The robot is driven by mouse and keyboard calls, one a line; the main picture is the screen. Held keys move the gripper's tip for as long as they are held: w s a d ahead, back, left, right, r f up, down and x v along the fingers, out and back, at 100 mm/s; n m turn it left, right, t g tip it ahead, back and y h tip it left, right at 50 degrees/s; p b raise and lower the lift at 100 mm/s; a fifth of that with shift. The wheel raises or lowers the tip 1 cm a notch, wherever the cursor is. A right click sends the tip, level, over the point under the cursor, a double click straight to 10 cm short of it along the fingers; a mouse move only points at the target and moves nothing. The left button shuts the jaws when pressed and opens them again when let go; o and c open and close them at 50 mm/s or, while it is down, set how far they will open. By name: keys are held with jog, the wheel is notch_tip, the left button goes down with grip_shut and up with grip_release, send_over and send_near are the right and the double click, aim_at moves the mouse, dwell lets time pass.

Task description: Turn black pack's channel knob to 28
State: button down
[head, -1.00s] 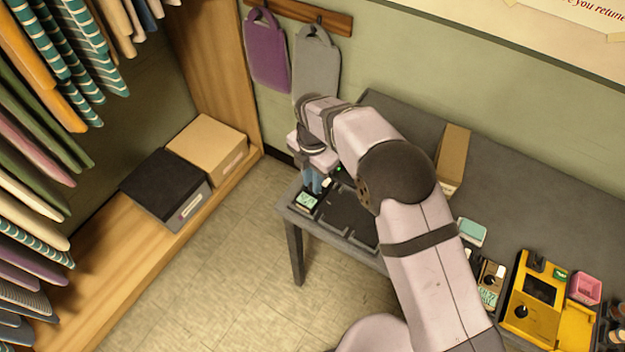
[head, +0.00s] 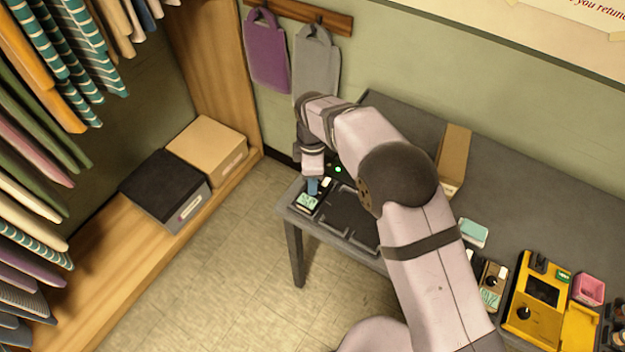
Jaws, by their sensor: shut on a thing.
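The black pack (head: 307,203) lies at the left end of the grey table, with a small pale green display that is too small to read. My gripper (head: 312,188) points down at the pack from above, its blue fingers just behind the display. The fingers are shut on the channel knob, which they hide from this view. A small white part shows just right of the fingers.
A dark tray (head: 352,217) lies right of the pack, partly behind my arm. A tan pack (head: 491,284), a yellow case (head: 533,310), a pink box (head: 588,288) and a cardboard box (head: 453,160) stand further right. Green lights glow behind the gripper.

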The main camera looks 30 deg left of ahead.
jog(key=shift+m, duration=0.3)
jog(key=c, duration=1.6)
grip_release()
jog(key=shift+r+b, duration=1)
jog(key=shift+r, duration=2.7)
